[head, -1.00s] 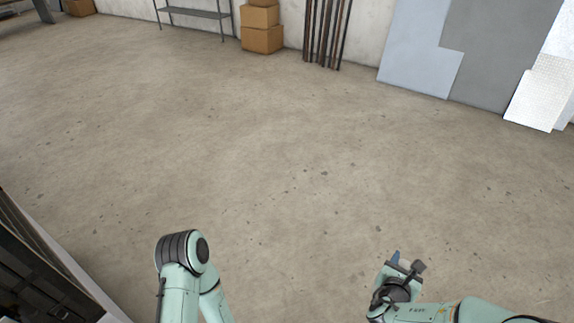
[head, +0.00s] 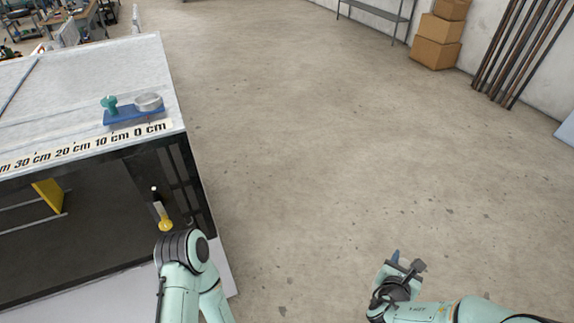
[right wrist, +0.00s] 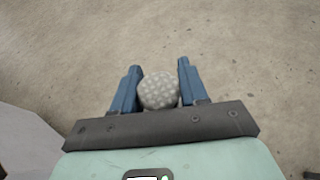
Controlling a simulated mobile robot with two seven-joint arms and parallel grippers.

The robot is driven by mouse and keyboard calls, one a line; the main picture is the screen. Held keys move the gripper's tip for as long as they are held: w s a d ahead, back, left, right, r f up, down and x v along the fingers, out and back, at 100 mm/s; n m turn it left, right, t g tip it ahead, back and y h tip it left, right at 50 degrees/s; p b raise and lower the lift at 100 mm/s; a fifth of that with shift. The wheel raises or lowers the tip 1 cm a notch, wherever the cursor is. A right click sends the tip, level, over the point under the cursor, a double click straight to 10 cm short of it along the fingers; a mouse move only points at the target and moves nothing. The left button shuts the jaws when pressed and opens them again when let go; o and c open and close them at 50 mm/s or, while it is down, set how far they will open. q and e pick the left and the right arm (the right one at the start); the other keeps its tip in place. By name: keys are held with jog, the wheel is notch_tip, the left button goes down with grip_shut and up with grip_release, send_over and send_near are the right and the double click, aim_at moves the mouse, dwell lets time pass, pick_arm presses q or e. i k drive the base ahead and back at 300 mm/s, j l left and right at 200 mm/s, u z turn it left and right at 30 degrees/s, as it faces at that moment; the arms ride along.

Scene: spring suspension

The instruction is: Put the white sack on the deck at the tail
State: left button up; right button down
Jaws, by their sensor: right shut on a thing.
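My right gripper (head: 405,265) is at the lower right of the head view, above bare floor. In the right wrist view its blue fingers (right wrist: 158,88) are shut on a pale, dotted, rounded thing, which looks like the white sack (right wrist: 157,91). A small blue deck (head: 134,117) shows on the grey bench top at the left of the head view, well away from this gripper. A teal piece (head: 109,104) and a round grey-white piece (head: 149,102) stand on it. I cannot tell which end is the tail. My left gripper is not in view.
The bench top (head: 60,85) has a centimetre scale (head: 90,146) along its near edge, with an open, dark space below. My left arm is close to its right corner. Clear floor (head: 320,150) lies to the right. Cardboard boxes (head: 437,45) and rods stand far back.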

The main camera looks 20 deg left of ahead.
aim_at(56, 255)
jog(key=k+j+u, duration=0.1)
jog(key=u, duration=0.35)
jog(key=j+u, duration=0.55)
jog(key=u, duration=0.3)
jog(key=j+u, duration=0.25)
jog(key=u, duration=0.2)
jog(key=i+j+u, duration=0.1)
jog(key=j+u, duration=0.15)
jog(key=i+j+u, duration=0.15)
jog(key=j+u, duration=0.15)
jog(key=i+j, duration=0.15)
jog(key=j, duration=0.2)
jog(key=i+j, duration=0.15)
jog(key=j, duration=0.15)
jog(key=i+j+u, duration=0.1)
jog(key=j, duration=0.25)
jog(key=i+j, duration=0.2)
jog(key=j, duration=0.15)
